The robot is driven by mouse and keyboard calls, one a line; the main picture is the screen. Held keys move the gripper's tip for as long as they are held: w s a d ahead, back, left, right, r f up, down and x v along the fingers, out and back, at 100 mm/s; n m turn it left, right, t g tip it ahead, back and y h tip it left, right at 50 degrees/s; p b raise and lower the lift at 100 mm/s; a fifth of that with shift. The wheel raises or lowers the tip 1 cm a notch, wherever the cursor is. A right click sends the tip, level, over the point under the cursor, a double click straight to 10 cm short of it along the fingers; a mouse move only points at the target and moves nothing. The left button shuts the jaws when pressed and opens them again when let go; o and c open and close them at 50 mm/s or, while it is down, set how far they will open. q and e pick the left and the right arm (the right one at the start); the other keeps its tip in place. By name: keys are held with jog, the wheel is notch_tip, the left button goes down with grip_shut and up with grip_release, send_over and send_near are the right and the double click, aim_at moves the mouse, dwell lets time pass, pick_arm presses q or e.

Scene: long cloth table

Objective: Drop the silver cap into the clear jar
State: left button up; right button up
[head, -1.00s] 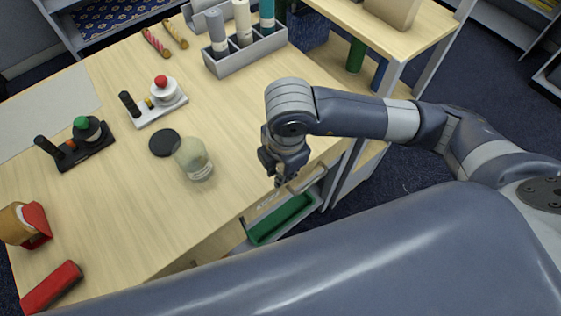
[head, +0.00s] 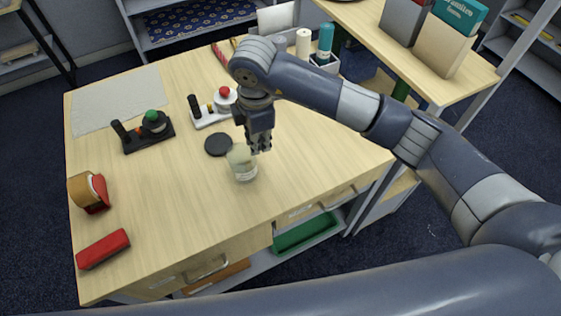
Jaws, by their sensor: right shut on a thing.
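The clear jar (head: 243,168) stands upright on the wooden table, with a black round lid (head: 218,144) lying flat just behind it to the left. My right gripper (head: 260,148) is right by the jar's mouth, a little to its right in the picture, fingers pointing down. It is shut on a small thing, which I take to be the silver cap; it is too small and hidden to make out. I cannot tell whether the fingertips are directly over the opening. My left gripper is out of view.
Devices with a green knob (head: 152,118) and a red knob (head: 224,95) stand behind the jar. A red case (head: 102,249) and a tape dispenser (head: 88,190) sit at left. A grey mat (head: 118,98) lies at the back left. The table's front middle is clear.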

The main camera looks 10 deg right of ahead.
aim_at(247, 146)
jog(key=a+f+b, duration=0.1)
jog(key=w+a+f+b, duration=0.1)
jog(key=f, duration=0.1)
jog(key=shift+w+a+f+b, duration=0.25)
jog(key=shift+a+f+b, duration=0.15)
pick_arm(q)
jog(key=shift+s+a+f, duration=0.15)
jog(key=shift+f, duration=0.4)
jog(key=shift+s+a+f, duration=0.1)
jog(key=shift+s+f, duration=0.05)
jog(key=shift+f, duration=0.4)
pick_arm(e)
jog(key=o, duration=0.7)
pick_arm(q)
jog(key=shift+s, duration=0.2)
pick_arm(e)
jog(key=shift+o, duration=0.7)
notch_tip(247, 146, up, 12)
jog(key=s, duration=0.1)
jog(key=shift+d, duration=0.15)
